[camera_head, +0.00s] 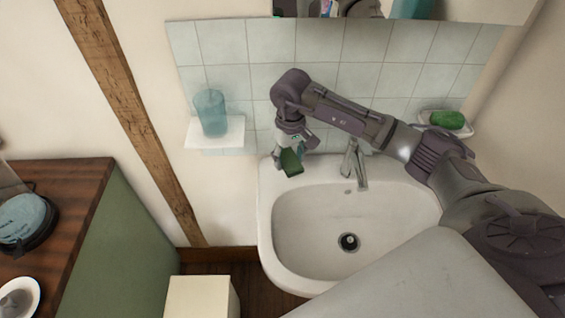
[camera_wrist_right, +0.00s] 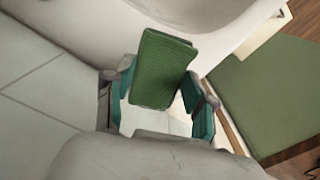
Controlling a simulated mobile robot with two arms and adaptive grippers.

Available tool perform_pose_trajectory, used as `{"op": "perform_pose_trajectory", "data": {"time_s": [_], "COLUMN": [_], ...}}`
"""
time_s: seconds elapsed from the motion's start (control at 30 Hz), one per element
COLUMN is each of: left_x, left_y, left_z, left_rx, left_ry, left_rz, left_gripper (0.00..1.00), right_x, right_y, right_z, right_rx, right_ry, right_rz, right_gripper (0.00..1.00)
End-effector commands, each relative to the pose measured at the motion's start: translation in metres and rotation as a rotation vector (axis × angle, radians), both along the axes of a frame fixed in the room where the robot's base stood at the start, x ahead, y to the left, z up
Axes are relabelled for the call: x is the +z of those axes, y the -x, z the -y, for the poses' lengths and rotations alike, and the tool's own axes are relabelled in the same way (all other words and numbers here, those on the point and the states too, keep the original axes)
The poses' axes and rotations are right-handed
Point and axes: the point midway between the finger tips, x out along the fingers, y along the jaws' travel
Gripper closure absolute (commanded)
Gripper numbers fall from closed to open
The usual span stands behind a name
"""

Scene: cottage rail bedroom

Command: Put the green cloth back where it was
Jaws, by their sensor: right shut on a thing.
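The green cloth (camera_head: 291,163), a small folded textured block, is in my right gripper (camera_head: 286,152), over the back left corner of the white sink (camera_head: 266,215). In the right wrist view the cloth (camera_wrist_right: 160,68) sits between the two teal-padded fingers of my right gripper (camera_wrist_right: 163,88), which is shut on it. The cloth's far end sticks out past the fingers. I cannot tell whether it touches the sink rim. My left gripper is not in view.
A faucet (camera_head: 355,165) stands right of the cloth. A wall shelf (camera_head: 215,135) at left holds a teal cup (camera_head: 210,112). A soap dish (camera_head: 470,129) at right holds a green lump (camera_head: 447,119). A mirror cabinet (camera_head: 480,8) hangs above. The basin is empty.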

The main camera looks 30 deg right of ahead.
Motion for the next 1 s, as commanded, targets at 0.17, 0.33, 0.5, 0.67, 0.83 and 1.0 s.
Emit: {"op": "perform_pose_trajectory", "data": {"time_s": [0.17, 0.33, 0.5, 0.67, 0.83, 1.0], "left_x": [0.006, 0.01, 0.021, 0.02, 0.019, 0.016], "left_y": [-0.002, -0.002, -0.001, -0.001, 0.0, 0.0], "left_z": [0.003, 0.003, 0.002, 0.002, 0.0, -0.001], "left_rx": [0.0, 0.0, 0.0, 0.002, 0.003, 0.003], "left_ry": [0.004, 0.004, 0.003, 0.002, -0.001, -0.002], "left_rz": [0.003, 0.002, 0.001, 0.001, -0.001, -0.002], "left_gripper": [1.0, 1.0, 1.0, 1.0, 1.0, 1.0], "right_x": [-0.011, -0.021, -0.045, -0.054, -0.054, -0.056], "right_y": [-0.019, -0.02, -0.02, -0.021, -0.021, -0.02], "right_z": [-0.009, -0.009, -0.01, -0.009, -0.009, -0.009], "right_rx": [0.001, 0.0, -0.001, 0.001, 0.001, 0.001], "right_ry": [-0.002, -0.001, -0.002, -0.001, 0.0, -0.001], "right_rz": [0.0, -0.003, -0.003, 0.002, 0.002, 0.001], "right_gripper": [0.73, 0.73, 0.73, 0.73, 0.73, 0.37]}}
